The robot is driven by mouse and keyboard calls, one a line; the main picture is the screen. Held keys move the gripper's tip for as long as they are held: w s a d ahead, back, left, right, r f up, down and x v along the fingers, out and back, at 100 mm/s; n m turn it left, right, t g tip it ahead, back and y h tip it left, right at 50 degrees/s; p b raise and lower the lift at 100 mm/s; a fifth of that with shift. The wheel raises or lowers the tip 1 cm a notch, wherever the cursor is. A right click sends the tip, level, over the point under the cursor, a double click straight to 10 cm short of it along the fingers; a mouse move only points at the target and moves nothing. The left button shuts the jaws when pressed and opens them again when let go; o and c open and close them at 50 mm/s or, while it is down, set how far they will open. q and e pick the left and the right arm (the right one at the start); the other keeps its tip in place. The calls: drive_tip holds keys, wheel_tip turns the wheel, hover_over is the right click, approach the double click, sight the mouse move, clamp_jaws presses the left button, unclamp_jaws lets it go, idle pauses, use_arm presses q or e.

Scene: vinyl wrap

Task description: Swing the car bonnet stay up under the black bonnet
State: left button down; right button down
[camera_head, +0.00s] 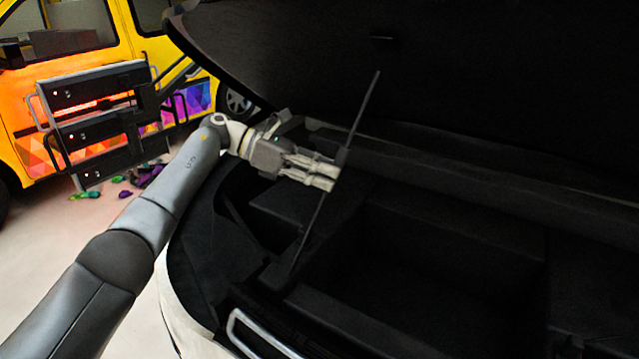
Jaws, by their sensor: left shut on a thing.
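The black bonnet (450,65) is raised and fills the upper right of the head view. The bonnet stay (318,212) is a thin dark rod that leans up and to the right from the front edge of the engine bay. Its upper tip (377,75) shows in front of the bonnet's underside; I cannot tell whether it touches. My left gripper (338,172) reaches in from the left and is shut on the stay around its middle. The fingertips partly hide the rod there. My right gripper is not in view.
The dark engine bay (420,255) lies open below, with a white body edge (180,315) at its front left. A yellow van (85,55) with a colourful side stands behind at left. A dark drawer unit (100,115) and several small coloured items (125,194) are near it.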

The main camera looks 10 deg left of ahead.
use_arm(q)
drive_tip(key=shift+w+a, duration=0.25)
drive_tip(key=shift+a, duration=0.2)
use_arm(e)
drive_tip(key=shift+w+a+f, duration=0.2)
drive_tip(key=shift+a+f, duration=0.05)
use_arm(q)
drive_tip(key=c, duration=1.3)
unclamp_jaws()
drive_tip(key=shift+a, duration=0.15)
drive_tip(key=shift+a+r, duration=0.1)
drive_tip(key=shift+r, duration=0.05)
drive_tip(key=v, duration=1.1)
drive_tip(key=shift+a, duration=0.5)
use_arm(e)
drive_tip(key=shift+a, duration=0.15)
